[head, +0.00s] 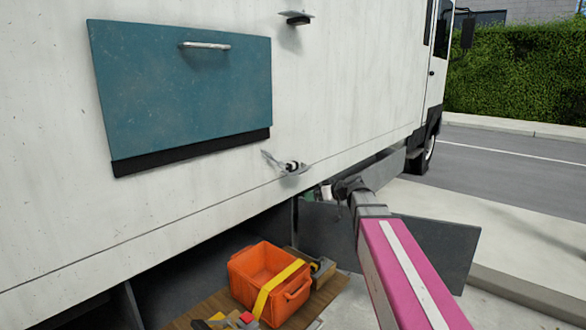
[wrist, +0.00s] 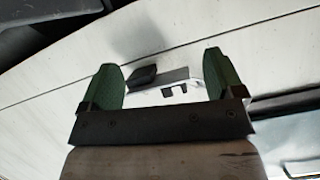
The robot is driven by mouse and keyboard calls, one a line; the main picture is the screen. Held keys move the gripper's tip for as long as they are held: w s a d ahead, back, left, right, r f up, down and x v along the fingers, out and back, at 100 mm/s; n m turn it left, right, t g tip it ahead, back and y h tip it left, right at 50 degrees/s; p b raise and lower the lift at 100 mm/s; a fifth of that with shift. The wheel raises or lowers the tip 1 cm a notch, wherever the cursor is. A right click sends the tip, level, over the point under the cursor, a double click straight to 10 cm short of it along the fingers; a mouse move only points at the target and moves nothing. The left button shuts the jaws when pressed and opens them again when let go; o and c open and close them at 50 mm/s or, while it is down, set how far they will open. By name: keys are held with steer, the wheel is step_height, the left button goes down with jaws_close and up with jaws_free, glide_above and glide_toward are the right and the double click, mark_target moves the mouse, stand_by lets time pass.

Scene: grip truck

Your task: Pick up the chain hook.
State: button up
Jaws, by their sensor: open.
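My gripper (head: 317,193) is at the side of the truck, right of and below the lower bracket (head: 296,169). In the wrist view its two green fingers (wrist: 162,72) are spread apart with nothing held between them. Beyond the fingers, a pale bracket-like part with a black piece (wrist: 142,76) shows against the white truck side; I cannot tell how far away it is. I cannot make out the chain hook for certain in either view. Small items by the crate are too small to identify.
An orange crate (head: 244,262) with a yellow strap stands on a wooden board (head: 190,316) under the truck body. A teal hatch (head: 170,95) and an upper bracket (head: 297,17) are on the white truck side (head: 50,205). Pavement (head: 500,230) lies open at right.

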mark_target(295, 163)
steer(key=w+a+r+n+t+y, duration=0.15)
steer(key=w+r, duration=0.25)
steer(key=r, duration=0.6)
steer(key=shift+n+t+y, duration=0.25)
steer(key=shift+t+y, duration=0.1)
steer(key=shift+y, duration=0.1)
steer(key=x, duration=0.5)
steer(key=shift+w+a+r, duration=0.2)
steer(key=shift+r, duration=0.05)
steer(key=shift+s+x, duration=0.2)
steer(key=shift+x, duration=2.4)
steer(key=shift+a+r, duration=0.15)
steer(key=shift+r, duration=0.05)
steer(key=c, duration=1.1)
